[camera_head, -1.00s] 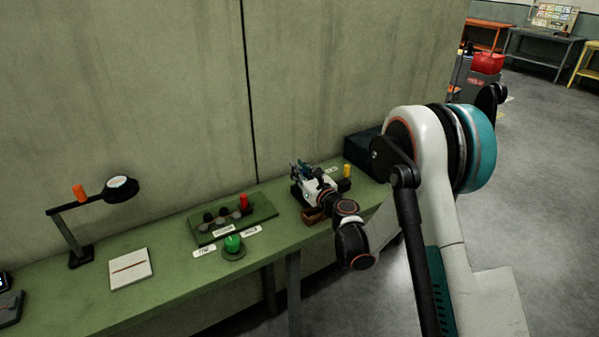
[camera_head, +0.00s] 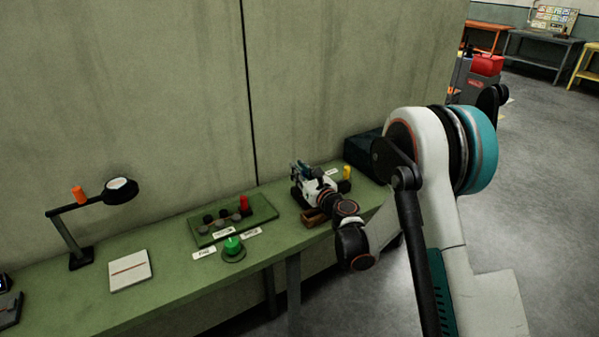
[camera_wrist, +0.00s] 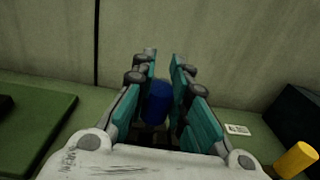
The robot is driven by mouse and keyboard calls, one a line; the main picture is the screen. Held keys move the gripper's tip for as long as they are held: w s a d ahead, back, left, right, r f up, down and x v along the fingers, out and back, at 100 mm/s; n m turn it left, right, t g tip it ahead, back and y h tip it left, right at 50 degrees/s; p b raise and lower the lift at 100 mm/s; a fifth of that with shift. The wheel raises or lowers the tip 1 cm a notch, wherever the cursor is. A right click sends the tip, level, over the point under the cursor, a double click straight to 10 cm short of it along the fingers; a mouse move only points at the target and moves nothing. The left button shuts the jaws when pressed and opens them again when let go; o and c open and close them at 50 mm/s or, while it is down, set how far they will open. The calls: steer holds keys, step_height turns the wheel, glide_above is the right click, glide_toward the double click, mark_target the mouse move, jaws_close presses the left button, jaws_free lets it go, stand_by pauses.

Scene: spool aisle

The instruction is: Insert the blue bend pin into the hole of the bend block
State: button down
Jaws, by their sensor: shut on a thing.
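The blue bend pin (camera_wrist: 157,102) stands between the teal finger pads of my gripper (camera_wrist: 164,62) in the wrist view. My gripper (camera_head: 299,170) is shut on it, above the right part of the green bench in the head view. A brown block (camera_head: 314,217) lies on the bench partly under my wrist; I cannot tell whether it is the bend block. No hole shows in either view. The pin's lower end is hidden by my gripper.
A green tray (camera_head: 264,211) with a red peg (camera_head: 244,204) and dark round pieces lies left of my gripper. A yellow peg (camera_head: 347,172) and a dark box (camera_head: 362,149) are to the right. A green button (camera_head: 233,245) and lamp (camera_head: 121,189) are further left.

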steer(key=shift+f, duration=0.45)
stand_by(0.7)
steer(key=shift+r, duration=0.1)
steer(key=shift+r, duration=0.35)
